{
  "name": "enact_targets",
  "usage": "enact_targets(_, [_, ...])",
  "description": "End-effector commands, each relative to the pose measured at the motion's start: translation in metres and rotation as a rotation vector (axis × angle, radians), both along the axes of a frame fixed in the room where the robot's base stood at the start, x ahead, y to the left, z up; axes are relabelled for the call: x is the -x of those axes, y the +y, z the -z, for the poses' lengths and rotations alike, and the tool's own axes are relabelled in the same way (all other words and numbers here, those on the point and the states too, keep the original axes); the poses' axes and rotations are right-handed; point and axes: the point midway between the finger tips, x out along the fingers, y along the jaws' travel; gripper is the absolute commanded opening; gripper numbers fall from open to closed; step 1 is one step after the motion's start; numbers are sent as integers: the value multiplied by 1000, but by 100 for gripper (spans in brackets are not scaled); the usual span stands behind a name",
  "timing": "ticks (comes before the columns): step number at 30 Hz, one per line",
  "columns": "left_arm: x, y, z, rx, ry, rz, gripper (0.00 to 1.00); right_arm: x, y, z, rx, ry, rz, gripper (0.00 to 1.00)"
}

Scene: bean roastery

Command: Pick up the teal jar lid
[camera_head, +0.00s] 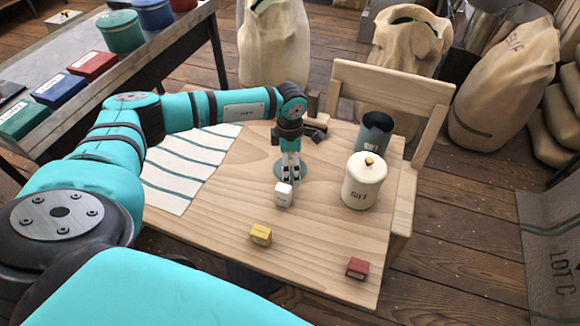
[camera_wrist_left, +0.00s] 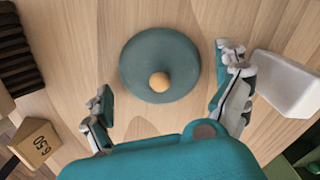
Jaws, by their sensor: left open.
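The teal jar lid (camera_head: 303,171) is a round disc lying flat on the wooden table. In the head view my left gripper (camera_head: 290,172) points down over it and its fingers hide part of the lid. In the left wrist view the lid (camera_wrist_left: 135,70) shows whole, with a round wooden knob (camera_wrist_left: 160,82) at its centre. My left gripper (camera_wrist_left: 165,80) is open and empty, with one finger to either side of the lid and slightly nearer the palm. I cannot tell whether a finger touches it. My right gripper is not in view.
A small white block (camera_head: 283,195) stands close to the lid. A white canister (camera_head: 362,187) and an open teal jar (camera_head: 375,134) stand to the right, a dark brush (camera_head: 315,131) behind. Yellow (camera_head: 261,235) and red (camera_head: 357,268) blocks lie nearer the front. A striped cloth (camera_head: 175,170) lies left.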

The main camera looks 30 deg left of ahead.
Motion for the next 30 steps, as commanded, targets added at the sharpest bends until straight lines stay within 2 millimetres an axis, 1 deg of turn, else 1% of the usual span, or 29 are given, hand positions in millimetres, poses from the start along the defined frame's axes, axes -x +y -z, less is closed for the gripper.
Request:
enact_targets(1, [0, 0, 0, 0, 0, 0, 93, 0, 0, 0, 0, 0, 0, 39])
enact_targets(2, [0, 0, 0, 0, 0, 0, 90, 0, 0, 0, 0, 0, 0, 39])
enact_targets(17, [1, 0, 0, 0, 1, 0, 24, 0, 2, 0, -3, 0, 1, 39])
enact_targets(20, [1, 0, 1, -1, 3, 1, 22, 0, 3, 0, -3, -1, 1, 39])
enact_targets(30, [3, 0, 3, -1, 10, 2, 22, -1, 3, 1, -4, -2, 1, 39])
